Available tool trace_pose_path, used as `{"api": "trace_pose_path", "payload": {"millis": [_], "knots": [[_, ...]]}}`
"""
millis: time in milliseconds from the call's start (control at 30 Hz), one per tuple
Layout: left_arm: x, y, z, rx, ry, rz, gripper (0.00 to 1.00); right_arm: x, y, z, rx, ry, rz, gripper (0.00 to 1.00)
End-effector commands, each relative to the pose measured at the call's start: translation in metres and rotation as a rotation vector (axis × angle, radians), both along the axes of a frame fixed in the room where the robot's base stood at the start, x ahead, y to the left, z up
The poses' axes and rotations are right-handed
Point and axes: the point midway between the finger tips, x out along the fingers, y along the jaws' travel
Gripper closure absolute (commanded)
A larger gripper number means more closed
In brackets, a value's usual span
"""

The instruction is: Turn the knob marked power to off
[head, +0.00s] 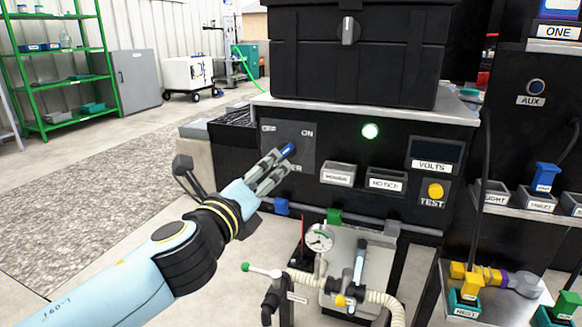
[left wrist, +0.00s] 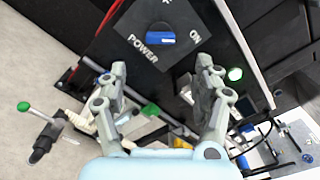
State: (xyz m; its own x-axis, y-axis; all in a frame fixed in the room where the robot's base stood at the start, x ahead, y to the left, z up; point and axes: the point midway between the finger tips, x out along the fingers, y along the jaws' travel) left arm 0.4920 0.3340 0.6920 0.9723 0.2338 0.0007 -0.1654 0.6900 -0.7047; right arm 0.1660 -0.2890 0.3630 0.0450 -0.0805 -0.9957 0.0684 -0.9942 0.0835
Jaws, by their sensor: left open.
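The power knob is a blue handle (head: 288,150) on a dark grey plate (head: 300,134), with OFF at its upper left and ON at its upper right. Its handle slants up toward ON. In the left wrist view the knob (left wrist: 161,38) lies just beyond the fingertips, beside the word POWER, with one end toward ON. My left gripper (head: 270,170) is in front of the plate, partly covering the POWER label. In the left wrist view its fingers (left wrist: 162,70) are spread, with the knob between their lines and no visible contact. My right gripper is not in view.
A green lamp (head: 370,131) glows right of the plate. A black case (head: 355,60) stands on top of the bench. Labelled bins (head: 338,175) and a yellow TEST button (head: 436,191) are to the right. A gauge (head: 320,238) with pipes stands below.

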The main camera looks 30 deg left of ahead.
Motion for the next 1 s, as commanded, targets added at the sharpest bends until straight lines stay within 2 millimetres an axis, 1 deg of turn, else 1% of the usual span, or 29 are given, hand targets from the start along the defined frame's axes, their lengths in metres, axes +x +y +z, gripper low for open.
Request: {"api": "trace_pose_path", "payload": {"millis": [33, 100, 300, 400, 500, 633, 900, 1000], "knots": [[0.008, 0.002, 0.004, 0.000, -0.004, 0.000, 0.33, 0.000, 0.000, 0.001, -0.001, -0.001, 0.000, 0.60], [0.021, 0.005, 0.005, -0.001, -0.006, 0.000, 0.33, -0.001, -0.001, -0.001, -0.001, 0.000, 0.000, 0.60], [0.060, 0.014, 0.003, -0.002, -0.003, 0.000, 0.33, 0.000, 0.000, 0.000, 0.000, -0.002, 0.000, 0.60], [0.076, 0.018, 0.002, -0.002, -0.003, -0.001, 0.33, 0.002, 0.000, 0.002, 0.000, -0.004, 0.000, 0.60], [0.087, 0.021, 0.001, -0.002, 0.000, -0.001, 0.33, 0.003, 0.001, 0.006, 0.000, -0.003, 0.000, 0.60], [0.095, 0.023, 0.001, -0.004, -0.001, -0.001, 0.33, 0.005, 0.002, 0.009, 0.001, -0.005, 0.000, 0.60], [0.096, 0.023, 0.001, -0.003, 0.000, -0.001, 0.33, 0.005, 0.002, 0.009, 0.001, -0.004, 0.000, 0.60], [0.095, 0.023, 0.001, -0.003, 0.000, -0.001, 0.46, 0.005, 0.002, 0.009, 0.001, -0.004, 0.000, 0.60]]}}
